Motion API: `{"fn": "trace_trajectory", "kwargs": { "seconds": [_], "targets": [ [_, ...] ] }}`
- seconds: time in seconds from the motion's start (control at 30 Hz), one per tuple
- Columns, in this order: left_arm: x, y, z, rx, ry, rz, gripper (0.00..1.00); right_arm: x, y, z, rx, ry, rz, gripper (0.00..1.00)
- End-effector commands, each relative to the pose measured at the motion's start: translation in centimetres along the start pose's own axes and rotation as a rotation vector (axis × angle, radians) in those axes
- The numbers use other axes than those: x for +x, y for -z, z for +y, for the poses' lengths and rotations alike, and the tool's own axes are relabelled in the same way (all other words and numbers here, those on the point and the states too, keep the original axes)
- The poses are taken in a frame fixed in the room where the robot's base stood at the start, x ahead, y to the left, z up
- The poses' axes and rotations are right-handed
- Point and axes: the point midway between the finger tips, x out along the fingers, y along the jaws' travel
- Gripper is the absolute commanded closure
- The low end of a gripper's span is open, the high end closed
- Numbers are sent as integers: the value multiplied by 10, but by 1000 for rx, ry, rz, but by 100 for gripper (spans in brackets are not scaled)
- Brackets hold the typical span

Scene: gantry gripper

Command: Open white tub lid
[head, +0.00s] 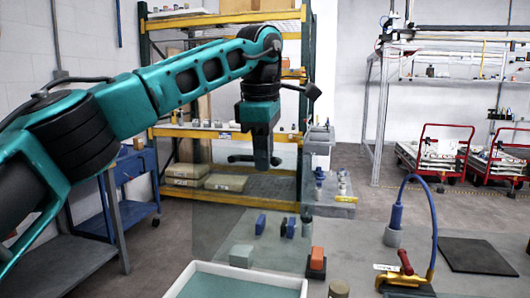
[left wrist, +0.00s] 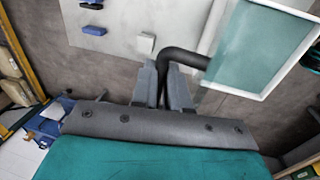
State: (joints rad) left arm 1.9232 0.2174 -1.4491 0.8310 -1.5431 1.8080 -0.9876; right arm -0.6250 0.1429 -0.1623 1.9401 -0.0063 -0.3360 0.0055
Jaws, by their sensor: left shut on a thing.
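A white-rimmed tub (head: 285,277) with a grey-green inside stands at the bottom of the head view; it also shows at the upper right of the left wrist view (left wrist: 293,62). A faint see-through pane (head: 212,215), which looks like the tub's lid, stands roughly upright above the tub's far side. My left gripper (head: 263,163) is at the top of this pane. Its fingers (left wrist: 163,95) are shut on a black bent handle (left wrist: 183,57). The exact join of handle and pane is hard to see. My right gripper is not in view.
Behind the tub, the grey table holds a pale block (head: 241,255), a blue block (head: 260,223) and an orange block (head: 317,255). A blue tool (head: 394,228), a red-handled tool (head: 405,263) and a black mat (head: 477,256) lie to the right. Shelving (head: 250,187) stands behind.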

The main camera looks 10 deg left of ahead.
Motion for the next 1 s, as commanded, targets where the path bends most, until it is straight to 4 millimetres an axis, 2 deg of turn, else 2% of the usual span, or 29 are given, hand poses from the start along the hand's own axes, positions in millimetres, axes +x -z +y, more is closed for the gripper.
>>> {"fn": "trace_trajectory", "kwargs": {
  "seconds": [0.03, 0.23, 0.27, 0.5, 0.83, 1.0],
  "targets": [
    [4, 4, 8, -20, -30, 0, 100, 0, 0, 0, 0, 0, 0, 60],
    [4, 5, 8, -21, -29, 0, 100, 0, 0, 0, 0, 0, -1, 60],
    [4, 5, 8, -21, -29, 0, 84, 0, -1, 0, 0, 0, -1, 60],
    [5, 4, 8, -18, -28, 0, 61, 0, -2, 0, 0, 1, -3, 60],
    [3, 3, 7, -13, -28, 1, 60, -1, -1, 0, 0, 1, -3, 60],
    [-20, 2, 6, -13, -32, -1, 60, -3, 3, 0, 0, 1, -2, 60]
  ]
}}
